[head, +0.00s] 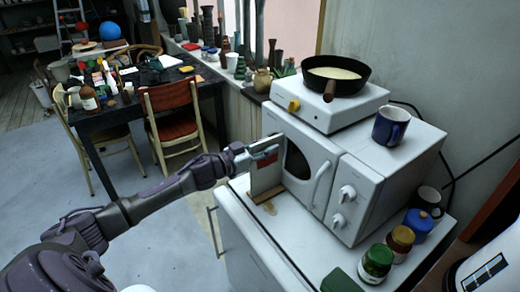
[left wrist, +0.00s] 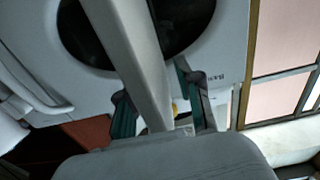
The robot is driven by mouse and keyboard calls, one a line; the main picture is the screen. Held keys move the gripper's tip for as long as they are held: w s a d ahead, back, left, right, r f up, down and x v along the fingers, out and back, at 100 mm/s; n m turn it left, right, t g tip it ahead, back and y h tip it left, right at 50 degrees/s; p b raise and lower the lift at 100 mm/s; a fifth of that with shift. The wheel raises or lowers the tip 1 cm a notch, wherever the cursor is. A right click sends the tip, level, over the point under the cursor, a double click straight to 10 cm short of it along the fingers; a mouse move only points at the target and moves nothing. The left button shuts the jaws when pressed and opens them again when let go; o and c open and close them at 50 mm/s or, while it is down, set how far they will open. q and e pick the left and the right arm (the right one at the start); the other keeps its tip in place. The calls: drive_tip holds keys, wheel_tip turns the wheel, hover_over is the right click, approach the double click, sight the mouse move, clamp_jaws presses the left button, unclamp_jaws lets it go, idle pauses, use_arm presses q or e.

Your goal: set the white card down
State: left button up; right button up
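The white card (head: 266,178) stands upright in front of the microwave door, its lower edge at a small brown wooden strip (head: 266,193) on the white cabinet top. My left gripper (head: 262,153) is at the card's upper part, with a finger on either side. In the left wrist view the card (left wrist: 135,60) shows nearly edge-on as a pale bar between the two fingers of the gripper (left wrist: 150,85). A gap shows between the card and the right-hand finger; the other finger is close beside it. My right gripper is not in view.
The microwave (head: 375,180) stands just right of the card, with a hot plate (head: 325,110), a pan (head: 350,75) and a blue mug (head: 391,126) on top. Several jars (head: 376,262) stand at the cabinet's front right. A cluttered dark table (head: 105,115) and chairs are behind left.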

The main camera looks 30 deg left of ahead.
use_arm(q)
drive_tip(key=b+v, duration=0.1)
drive_tip(key=v, duration=1.1)
drive_tip(key=shift+b, duration=0.4)
